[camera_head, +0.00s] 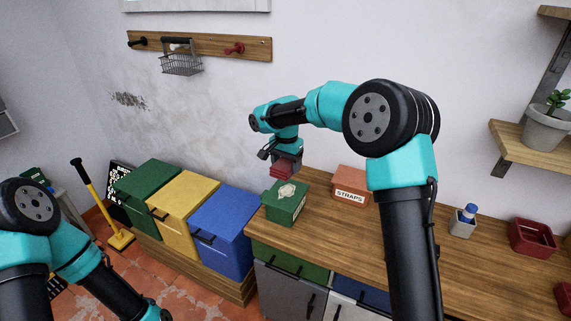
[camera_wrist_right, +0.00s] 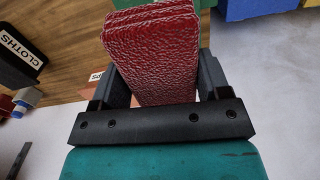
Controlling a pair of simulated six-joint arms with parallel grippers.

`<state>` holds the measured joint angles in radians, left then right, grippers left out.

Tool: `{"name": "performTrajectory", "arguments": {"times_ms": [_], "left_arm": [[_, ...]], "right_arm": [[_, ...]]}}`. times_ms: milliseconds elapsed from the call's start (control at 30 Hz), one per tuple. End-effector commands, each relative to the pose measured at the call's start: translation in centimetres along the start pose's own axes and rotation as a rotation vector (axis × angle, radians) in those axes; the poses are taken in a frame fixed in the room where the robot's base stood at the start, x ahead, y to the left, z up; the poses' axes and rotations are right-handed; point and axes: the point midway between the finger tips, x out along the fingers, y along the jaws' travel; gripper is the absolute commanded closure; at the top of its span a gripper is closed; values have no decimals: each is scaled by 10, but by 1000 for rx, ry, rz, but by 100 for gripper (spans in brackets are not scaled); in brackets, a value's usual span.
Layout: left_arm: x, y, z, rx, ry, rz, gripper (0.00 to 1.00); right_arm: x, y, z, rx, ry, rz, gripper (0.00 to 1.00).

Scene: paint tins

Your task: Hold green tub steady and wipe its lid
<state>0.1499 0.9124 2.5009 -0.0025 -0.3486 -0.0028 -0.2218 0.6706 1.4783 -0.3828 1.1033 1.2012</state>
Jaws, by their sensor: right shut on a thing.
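The green tub (camera_head: 284,212) stands on the left end of the wooden counter, its lid (camera_head: 287,190) marked with a pale emblem. My right gripper (camera_head: 287,158) is just above and behind the tub, pointing down. It is shut on a folded red cloth (camera_head: 281,171), which fills the space between the fingers in the right wrist view (camera_wrist_right: 150,50). I cannot tell whether the cloth touches the lid. Green edges show behind the cloth at the top of the wrist view. My left arm is at the lower left of the head view, with its gripper out of frame.
An orange STRAPS box (camera_head: 350,187) stands on the counter (camera_head: 340,228) right of the tub. Blue (camera_head: 222,226), yellow (camera_head: 183,205) and dark green (camera_head: 148,190) bins stand to the left. A bottle holder (camera_head: 463,221) and red tray (camera_head: 533,237) are farther right.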

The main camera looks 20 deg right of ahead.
Motion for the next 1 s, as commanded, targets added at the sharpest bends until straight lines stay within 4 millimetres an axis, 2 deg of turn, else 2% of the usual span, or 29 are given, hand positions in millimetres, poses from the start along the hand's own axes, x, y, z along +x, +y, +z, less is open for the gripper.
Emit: {"name": "performTrajectory", "arguments": {"times_ms": [800, 1000], "left_arm": [[0, 0, 0, 0, 0, 0, 5], [0, 0, 0, 0, 0, 0, 5]], "right_arm": [[68, 0, 0, 0, -1, 2, 49], [77, 0, 0, 0, -1, 1, 49]]}}
